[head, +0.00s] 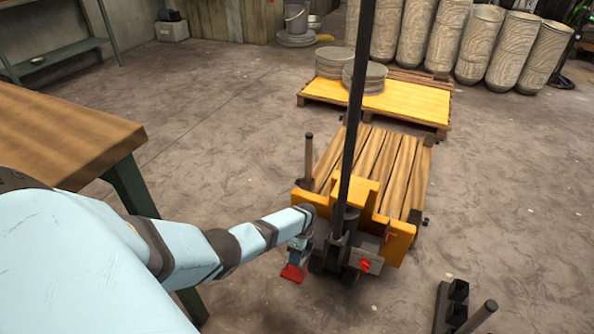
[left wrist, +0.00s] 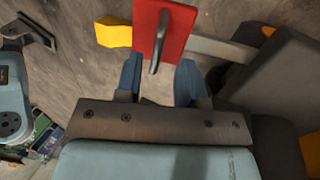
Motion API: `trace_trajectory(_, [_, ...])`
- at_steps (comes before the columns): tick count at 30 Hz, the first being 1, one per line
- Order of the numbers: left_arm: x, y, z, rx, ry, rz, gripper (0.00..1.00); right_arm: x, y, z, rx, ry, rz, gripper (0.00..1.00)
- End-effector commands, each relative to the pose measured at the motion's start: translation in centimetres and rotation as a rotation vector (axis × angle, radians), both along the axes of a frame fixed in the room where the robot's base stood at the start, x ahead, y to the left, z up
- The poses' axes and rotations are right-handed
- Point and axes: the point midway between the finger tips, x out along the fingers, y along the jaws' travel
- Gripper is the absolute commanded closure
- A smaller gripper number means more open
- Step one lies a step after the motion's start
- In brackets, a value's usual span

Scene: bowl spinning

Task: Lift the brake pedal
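The brake pedal (head: 292,273) is a red plate low at the near left side of an orange pallet truck (head: 398,242). In the left wrist view the red pedal (left wrist: 177,22) is just beyond my left gripper (left wrist: 158,80), with a grey metal bar joining it to the truck on the right. A grey curved rod stands over the pedal's face and points towards the gap between the fingers. My left gripper (head: 298,252) is open, its two blue fingers apart with nothing clearly held. I cannot tell whether they touch the pedal.
The truck's tall dark handle (head: 356,110) rises close beside my left arm. Its wooden deck (head: 375,160) lies behind. A yellow pallet (head: 420,103) with round discs stands farther back. A wooden table (head: 60,135) is at the left. A dark bracket (head: 452,305) sits at bottom right.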

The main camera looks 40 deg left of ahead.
Motion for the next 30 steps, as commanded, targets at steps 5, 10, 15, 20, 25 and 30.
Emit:
trace_trajectory(5, [1.5, 0.4, 4.2, 0.0, -0.004, 0.0, 0.64, -0.2, -0.1, 2.9, 0.041, -0.065, -0.024, 0.34])
trace_trajectory(10, [2.9, 0.9, 7.8, 0.001, -0.004, 0.0, 0.64, -0.4, -0.4, 5.1, 0.072, -0.131, -0.044, 0.34])
trace_trajectory(15, [3.9, 1.3, 10.4, 0.001, -0.004, 0.0, 0.64, -0.4, -0.7, 5.3, 0.066, -0.137, -0.06, 0.34])
trace_trajectory(20, [4.4, 1.4, 11.6, 0.001, -0.003, 0.0, 0.64, -0.2, -0.9, 4.2, 0.033, -0.092, -0.07, 0.34])
trace_trajectory(25, [4.5, 1.4, 11.8, 0.001, -0.003, 0.0, 0.64, -0.2, -1.0, 3.8, 0.024, -0.08, -0.072, 0.34])
trace_trajectory(30, [4.5, 1.4, 11.8, 0.001, -0.003, 0.0, 0.64, -0.2, -1.0, 3.7, 0.023, -0.08, -0.072, 0.34])
